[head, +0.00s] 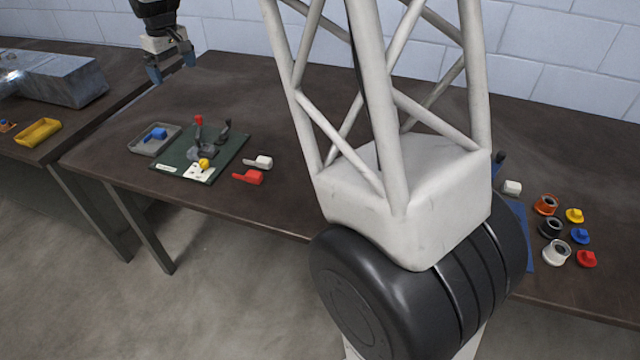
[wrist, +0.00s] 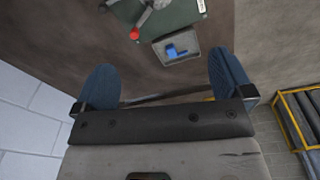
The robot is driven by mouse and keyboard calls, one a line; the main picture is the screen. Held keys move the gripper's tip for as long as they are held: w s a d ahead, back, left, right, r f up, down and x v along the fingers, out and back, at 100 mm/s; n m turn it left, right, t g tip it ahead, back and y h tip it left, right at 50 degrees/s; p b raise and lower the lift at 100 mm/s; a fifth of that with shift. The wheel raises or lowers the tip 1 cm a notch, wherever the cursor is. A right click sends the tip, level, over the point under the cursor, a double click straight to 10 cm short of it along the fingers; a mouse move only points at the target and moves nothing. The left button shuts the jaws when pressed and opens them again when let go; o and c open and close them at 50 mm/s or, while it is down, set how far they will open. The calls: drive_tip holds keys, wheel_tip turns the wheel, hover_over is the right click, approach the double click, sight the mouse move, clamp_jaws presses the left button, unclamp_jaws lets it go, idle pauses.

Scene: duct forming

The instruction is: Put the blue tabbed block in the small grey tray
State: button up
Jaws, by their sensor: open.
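The blue tabbed block (head: 156,134) lies inside the small grey tray (head: 140,147), on the dark table left of a green board. In the wrist view the blue tabbed block (wrist: 173,51) is also inside the grey tray (wrist: 160,58), clear of my fingers. My gripper (head: 172,72) is open and empty, raised above the table's back left part, behind the tray and well away from the block. Its two blue fingers (wrist: 162,90) stand wide apart in the wrist view, with nothing between them.
A green board (head: 226,153) carries a red-knobbed lever and a yellow knob. White (head: 259,162) and red (head: 248,177) tabbed blocks lie right of it. A yellow tray (head: 38,132) is on the left table. Several rings and coloured caps (head: 580,236) sit far right.

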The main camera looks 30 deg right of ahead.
drive_tip(key=s+d+r+m, duration=0.15)
drive_tip(key=s+d, duration=0.25)
drive_tip(key=s, duration=0.5)
drive_tip(key=s+d+r+m+t, duration=0.1)
drive_tip(key=s+d+r, duration=0.15)
drive_tip(key=s, duration=0.65)
drive_tip(key=s+d+r+m, duration=0.1)
drive_tip(key=s+d, duration=0.3)
drive_tip(key=s, duration=0.5)
drive_tip(key=s+d+f+m, duration=0.1)
drive_tip(key=s+f, duration=0.1)
drive_tip(key=s, duration=0.6)
drive_tip(key=s+d+f+m, duration=0.1)
drive_tip(key=s+d+f, duration=0.1)
drive_tip(key=s, duration=0.6)
drive_tip(key=s+d+f+m, duration=0.1)
drive_tip(key=s+d+f, duration=0.1)
drive_tip(key=s, duration=0.6)
drive_tip(key=shift+s+f+t, duration=0.15)
drive_tip(key=shift+f+t, duration=0.25)
drive_tip(key=shift+f, duration=0.15)
